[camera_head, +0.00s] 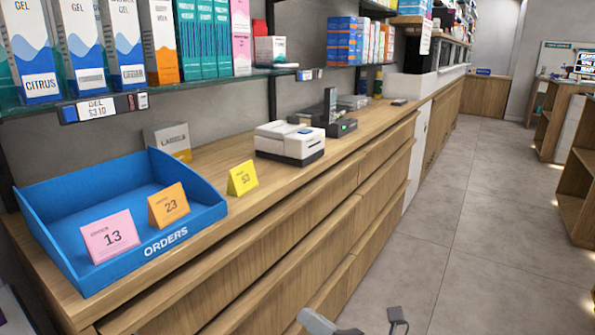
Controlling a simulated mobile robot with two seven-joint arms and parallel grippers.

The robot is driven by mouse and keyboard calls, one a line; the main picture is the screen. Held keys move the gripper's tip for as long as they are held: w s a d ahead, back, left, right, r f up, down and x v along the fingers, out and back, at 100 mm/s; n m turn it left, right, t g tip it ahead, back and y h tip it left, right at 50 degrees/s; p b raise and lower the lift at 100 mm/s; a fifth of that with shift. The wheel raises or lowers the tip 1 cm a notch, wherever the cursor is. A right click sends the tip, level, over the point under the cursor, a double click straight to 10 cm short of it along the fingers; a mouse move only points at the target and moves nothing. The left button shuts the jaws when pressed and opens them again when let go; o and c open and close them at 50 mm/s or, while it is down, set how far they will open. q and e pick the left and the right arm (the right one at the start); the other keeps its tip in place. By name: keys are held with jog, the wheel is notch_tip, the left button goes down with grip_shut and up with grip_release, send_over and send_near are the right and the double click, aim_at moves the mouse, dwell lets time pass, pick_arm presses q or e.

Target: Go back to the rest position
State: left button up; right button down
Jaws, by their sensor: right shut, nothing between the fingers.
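My right gripper (352,328) shows at the bottom edge of the head view, cut off by the frame. It is shut and empty, out in front of the wooden counter (290,215) and over the floor side. It is apart from the counter and touches nothing that I can see. My left gripper is not in view.
A blue ORDERS tray (75,272) on the counter holds a pink card 13 (110,237) and an orange card 23 (168,206). A yellow card 53 (242,179) and a white printer (289,143) stand beyond. The grey floor (480,210) to the right is clear.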

jog(key=s+d+f+m+g+h, duration=0.1)
jog(key=s+d+f+m+h, duration=0.6)
jog(key=m, duration=1)
jog(key=s+d+f+m+g+h, duration=0.1)
jog(key=s+d+f+m+h, duration=0.3)
jog(key=s+d+f+m, duration=0.95)
pick_arm(q)
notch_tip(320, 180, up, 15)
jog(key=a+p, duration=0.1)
jog(key=p, duration=1.6)
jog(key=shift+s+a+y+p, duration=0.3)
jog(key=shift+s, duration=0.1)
pick_arm(e)
jog(key=a+r+m, duration=0.3)
jog(key=r+m, duration=0.1)
jog(key=r, duration=1.3)
jog(key=shift+r, duration=0.4)
jog(key=shift+a+m, duration=0.1)
jog(key=shift+m, duration=0.15)
